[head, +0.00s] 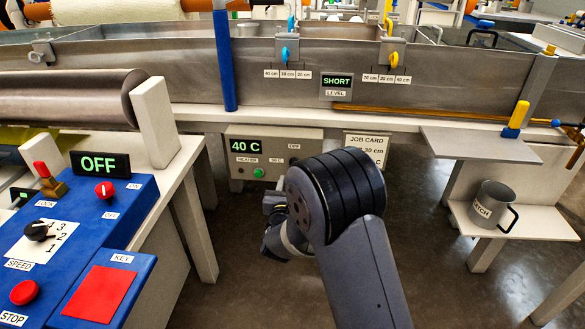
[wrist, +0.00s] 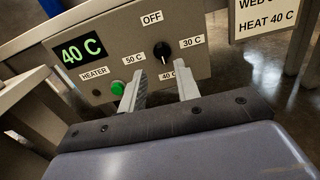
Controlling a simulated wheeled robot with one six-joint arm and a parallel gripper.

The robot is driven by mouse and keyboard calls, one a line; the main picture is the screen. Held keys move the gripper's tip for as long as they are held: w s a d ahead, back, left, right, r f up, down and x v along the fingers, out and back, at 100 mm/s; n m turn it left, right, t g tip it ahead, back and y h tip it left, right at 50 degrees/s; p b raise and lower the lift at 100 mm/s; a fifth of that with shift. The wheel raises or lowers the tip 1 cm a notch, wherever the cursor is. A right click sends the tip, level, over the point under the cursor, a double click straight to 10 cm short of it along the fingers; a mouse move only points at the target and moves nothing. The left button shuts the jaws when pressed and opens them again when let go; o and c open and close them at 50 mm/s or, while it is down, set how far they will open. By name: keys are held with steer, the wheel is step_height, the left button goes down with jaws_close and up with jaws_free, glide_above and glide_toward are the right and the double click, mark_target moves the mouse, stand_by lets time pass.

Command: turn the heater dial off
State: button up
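The heater box (wrist: 105,55) fills the upper wrist view, tilted in the picture. Its round black dial (wrist: 162,51) has OFF above, 30 C to the right, 40 C below and 50 C to the left. The dial's white mark points down toward 40 C, and the green display (wrist: 82,51) reads 40 C. My gripper (wrist: 160,88) is open and empty, its two fingers apart below and in front of the dial. In the head view the heater box (head: 236,165) is under the bath, and my arm hides the dial and most of my gripper.
A green button (wrist: 118,88) on the box is close to the left finger. A job card (wrist: 268,14) reading HEAT 40 C hangs right of the box. In the head view, a blue control panel (head: 125,215) stands left, and a shelf with a grey mug (head: 492,204) stands right.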

steer(key=w, duration=0.8)
steer(key=shift+d, duration=0.15)
steer(key=shift+w, duration=0.1)
jaws_close()
